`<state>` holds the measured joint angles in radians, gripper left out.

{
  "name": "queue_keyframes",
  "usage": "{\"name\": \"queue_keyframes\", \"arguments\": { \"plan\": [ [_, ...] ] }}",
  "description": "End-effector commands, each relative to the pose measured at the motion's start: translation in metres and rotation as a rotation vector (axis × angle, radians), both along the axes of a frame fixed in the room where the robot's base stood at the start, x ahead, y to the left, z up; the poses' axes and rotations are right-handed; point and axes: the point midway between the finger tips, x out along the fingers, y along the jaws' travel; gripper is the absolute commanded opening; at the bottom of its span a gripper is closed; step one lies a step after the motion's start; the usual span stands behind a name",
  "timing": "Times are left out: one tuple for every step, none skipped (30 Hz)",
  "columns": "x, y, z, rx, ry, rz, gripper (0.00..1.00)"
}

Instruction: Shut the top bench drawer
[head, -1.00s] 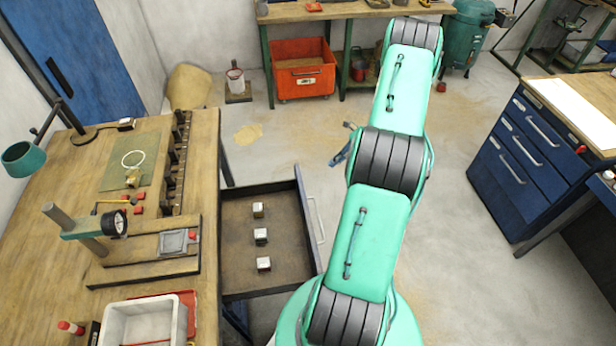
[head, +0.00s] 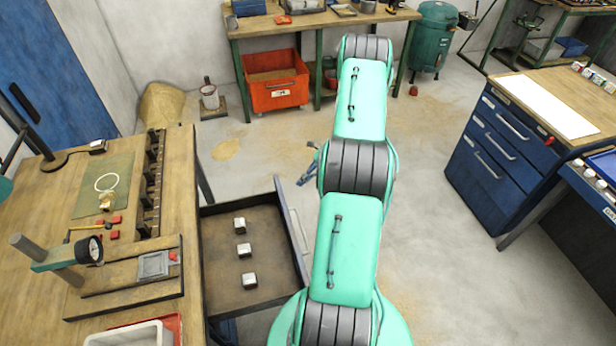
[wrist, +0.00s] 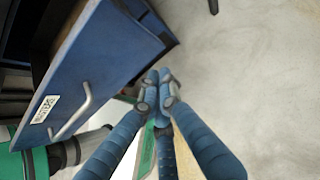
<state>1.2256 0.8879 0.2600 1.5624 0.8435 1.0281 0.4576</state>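The top bench drawer (head: 225,290) is pulled out from the right side of the wooden bench. Three small metal blocks (head: 242,250) lie in a row in it. Its blue front with a bar handle (head: 304,232) faces right; in the wrist view the front (wrist: 110,50) fills the upper left, with a handle and a label. My gripper (wrist: 159,82) has its blue fingers together and looks empty. It is beside the drawer front, on its outer side; contact cannot be told. In the head view only a bit of the gripper (head: 308,168) shows left of my arm.
The bench (head: 180,200) on the left carries a dial gauge stand (head: 60,258) and a white tray (head: 130,334). A red bin (head: 273,82) stands at the back. A blue drawer cabinet (head: 500,165) is on the right. Floor beyond the drawer is clear.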

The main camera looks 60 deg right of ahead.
Motion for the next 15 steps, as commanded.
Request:
{"name": "queue_keyframes", "arguments": {
  "plan": [
    [0.005, 0.005, -0.007, 0.002, 0.001, 0.002, 0.00],
    [0.008, 0.008, -0.011, 0.002, 0.001, 0.002, 0.00],
    [0.011, 0.011, -0.015, 0.002, 0.000, 0.001, 0.00],
    [0.013, 0.013, -0.019, 0.002, 0.000, 0.001, 0.00],
    [0.015, 0.016, -0.022, 0.001, 0.001, 0.001, 0.00],
    [0.019, 0.019, -0.024, 0.001, 0.000, 0.002, 0.00],
    [0.022, 0.022, -0.022, 0.000, 0.000, 0.003, 0.00],
    [0.025, 0.025, -0.022, 0.001, 0.000, 0.002, 0.00],
    [0.029, 0.029, -0.022, 0.001, 0.000, 0.002, 0.00],
    [0.031, 0.031, -0.022, 0.000, -0.001, 0.002, 0.00],
    [0.033, 0.033, -0.022, 0.000, -0.001, 0.002, 0.00],
    [0.035, 0.036, -0.022, 0.000, 0.000, 0.001, 0.00],
    [0.037, 0.037, -0.022, 0.000, 0.000, 0.001, 0.00],
    [0.039, 0.039, -0.022, 0.000, 0.000, 0.001, 0.00],
    [0.040, 0.040, -0.022, 0.000, -0.001, 0.001, 0.00]
  ]
}}
